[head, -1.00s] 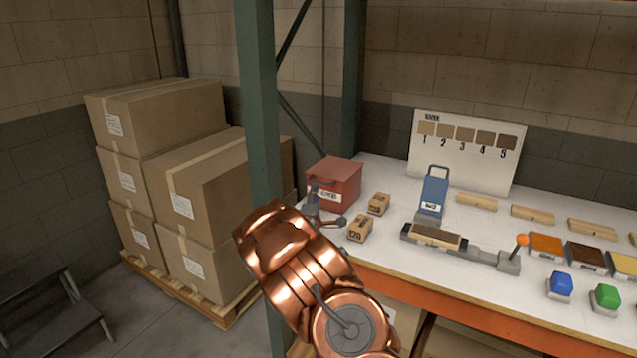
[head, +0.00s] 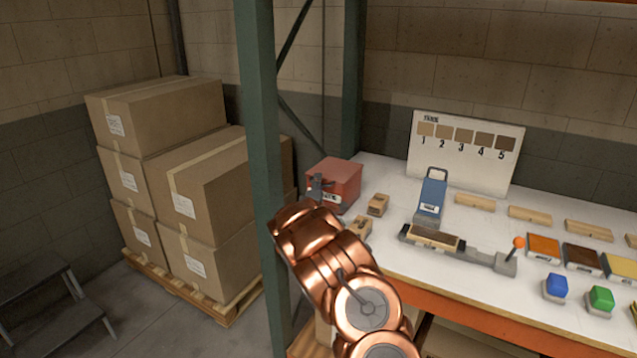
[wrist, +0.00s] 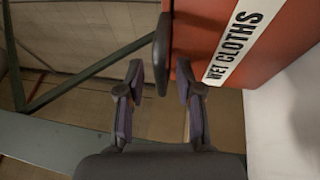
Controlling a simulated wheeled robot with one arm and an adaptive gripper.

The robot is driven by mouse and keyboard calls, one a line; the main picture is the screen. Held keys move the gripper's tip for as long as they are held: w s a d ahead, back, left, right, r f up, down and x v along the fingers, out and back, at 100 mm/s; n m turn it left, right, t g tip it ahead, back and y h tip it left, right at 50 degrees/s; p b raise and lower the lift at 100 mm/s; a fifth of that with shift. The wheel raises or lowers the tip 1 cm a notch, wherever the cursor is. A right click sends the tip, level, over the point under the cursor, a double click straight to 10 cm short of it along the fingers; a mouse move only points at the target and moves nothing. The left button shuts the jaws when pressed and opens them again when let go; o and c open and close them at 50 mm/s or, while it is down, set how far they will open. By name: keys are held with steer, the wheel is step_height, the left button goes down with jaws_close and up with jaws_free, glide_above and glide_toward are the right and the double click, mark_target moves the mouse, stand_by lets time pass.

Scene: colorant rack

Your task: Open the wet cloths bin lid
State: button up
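The wet cloths bin is a red box (head: 340,175) with its lid shut, at the left end of the white bench in the head view. The wrist view shows its red side (wrist: 232,55) close up, with the white "WET CLOTHS" label (wrist: 240,35). A dark bar (wrist: 161,55), seemingly the lid's handle, stands out from the bin's edge. My gripper (wrist: 159,78) is open, with a fingertip on each side of the bar's near end. I cannot tell whether either finger touches it. In the head view my gripper (head: 317,187) partly hides the bin's front.
A green rack post (head: 262,130) stands just left of my arm. Stacked cartons (head: 205,190) stand at left.

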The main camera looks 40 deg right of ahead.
steer(key=shift+w+d, duration=0.1)
steer(key=shift+d, duration=0.1)
jaws_close()
stand_by(0.3)
stand_by(0.4)
